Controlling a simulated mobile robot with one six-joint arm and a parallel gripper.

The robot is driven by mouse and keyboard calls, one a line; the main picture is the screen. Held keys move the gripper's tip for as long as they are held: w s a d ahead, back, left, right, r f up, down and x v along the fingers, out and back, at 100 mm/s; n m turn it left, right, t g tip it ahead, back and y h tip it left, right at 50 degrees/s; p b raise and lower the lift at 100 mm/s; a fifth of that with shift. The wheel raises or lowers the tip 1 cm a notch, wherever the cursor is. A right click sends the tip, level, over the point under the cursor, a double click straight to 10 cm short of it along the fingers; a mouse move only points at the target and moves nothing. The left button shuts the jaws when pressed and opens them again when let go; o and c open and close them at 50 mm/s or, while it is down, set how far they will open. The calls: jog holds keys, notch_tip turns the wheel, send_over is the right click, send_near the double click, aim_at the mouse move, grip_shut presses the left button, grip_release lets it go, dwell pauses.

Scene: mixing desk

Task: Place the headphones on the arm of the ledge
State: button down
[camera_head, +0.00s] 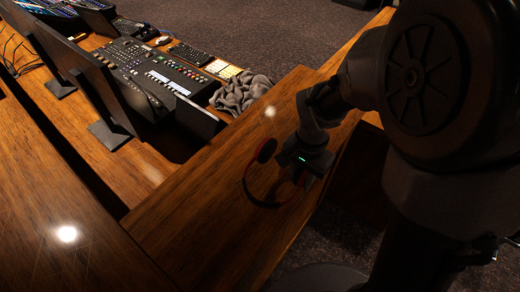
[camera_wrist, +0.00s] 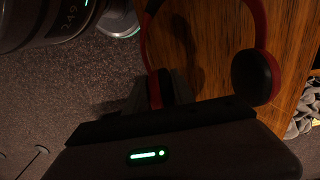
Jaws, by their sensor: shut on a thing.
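The red and black headphones (camera_head: 265,150) show over the brown wooden ledge (camera_head: 200,205) in the head view. My gripper (camera_head: 298,177) is shut on one ear cup, near the ledge's right edge. In the wrist view the red band of the headphones (camera_wrist: 262,25) curves up and out of the top of the picture. The free black ear cup hangs to the right, over the wood (camera_wrist: 292,30). The held cup sits between the fingers of my gripper (camera_wrist: 160,92) and is partly hidden by them. I cannot tell whether the headphones touch the wood.
A mixing console (camera_head: 165,75), dark monitors (camera_head: 100,90) and a crumpled grey cloth (camera_head: 240,93) are on the desk beyond the ledge. The wood left of the headphones is clear. Dark carpet (camera_head: 270,30) lies beyond the desk, and the floor drops away at the ledge's right edge.

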jog(key=a, duration=0.4)
jog(key=s+a+f+b, duration=0.1)
jog(key=a, duration=0.8)
jog(key=shift+s+a+f, duration=0.15)
jog(key=shift+s+a, duration=0.15)
jog(key=shift+s, duration=0.1)
jog(key=f, duration=0.1)
jog(key=f+b, duration=0.2)
jog(key=shift+a+f, duration=0.25)
jog(key=shift+f, duration=0.15)
jog(key=shift+w+r, duration=0.1)
jog(key=c, duration=1.5)
grip_release()
jog(key=shift+f, duration=0.2)
jog(key=o, duration=0.4)
jog(key=shift+o, duration=0.2)
